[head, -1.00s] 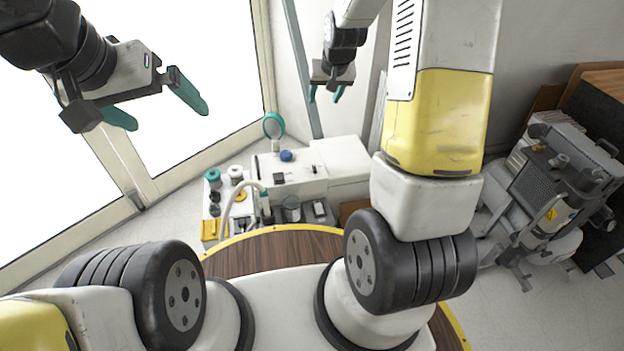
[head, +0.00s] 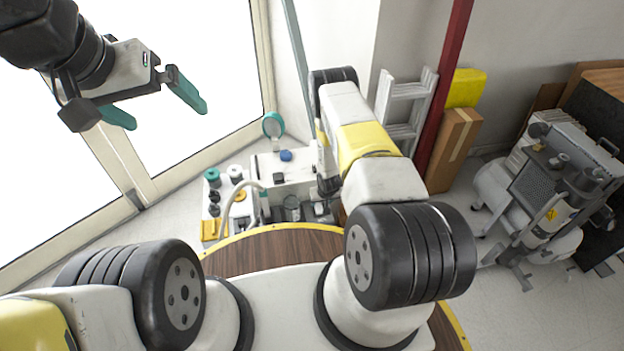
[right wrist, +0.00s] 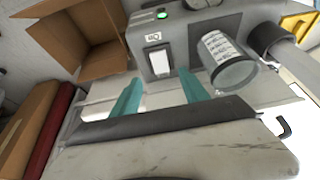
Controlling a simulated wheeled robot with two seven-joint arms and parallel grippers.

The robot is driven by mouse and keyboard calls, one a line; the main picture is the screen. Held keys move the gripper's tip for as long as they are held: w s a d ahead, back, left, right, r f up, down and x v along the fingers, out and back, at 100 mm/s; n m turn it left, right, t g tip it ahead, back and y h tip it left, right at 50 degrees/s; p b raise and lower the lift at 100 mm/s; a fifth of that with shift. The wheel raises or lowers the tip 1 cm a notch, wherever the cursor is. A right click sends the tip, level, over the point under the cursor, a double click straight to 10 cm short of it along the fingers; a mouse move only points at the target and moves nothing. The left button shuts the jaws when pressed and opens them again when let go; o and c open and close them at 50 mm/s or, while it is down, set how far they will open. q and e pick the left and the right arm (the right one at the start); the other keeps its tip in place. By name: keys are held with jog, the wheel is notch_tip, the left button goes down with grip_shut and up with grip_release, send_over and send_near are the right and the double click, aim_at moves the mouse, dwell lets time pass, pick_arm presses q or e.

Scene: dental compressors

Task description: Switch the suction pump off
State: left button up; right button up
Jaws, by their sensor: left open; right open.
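The suction pump (right wrist: 185,45) shows in the right wrist view as a grey housing with a white rocker switch (right wrist: 158,62) in a dark frame. A green lamp (right wrist: 163,14) glows above the switch. A clear jar (right wrist: 229,62) with a printed label sits at its right. My right gripper (right wrist: 160,95) is open and empty, its teal fingers spread before the panel, below the switch and apart from it. In the head view, the right arm covers part of the equipment. My left gripper (head: 160,108) is open and empty, high before the window.
A white unit (head: 265,165) with a blue knob stands beyond the round wooden table (head: 270,250). An open cardboard box (right wrist: 85,45) lies left of the pump. A compressor (head: 545,185), a cardboard carton (head: 452,150) and a red post (head: 443,90) stand at the right.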

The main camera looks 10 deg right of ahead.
aim_at(319, 208)
jog(key=x, duration=0.7)
jog(key=shift+f, duration=0.45)
jog(key=shift+w, duration=0.1)
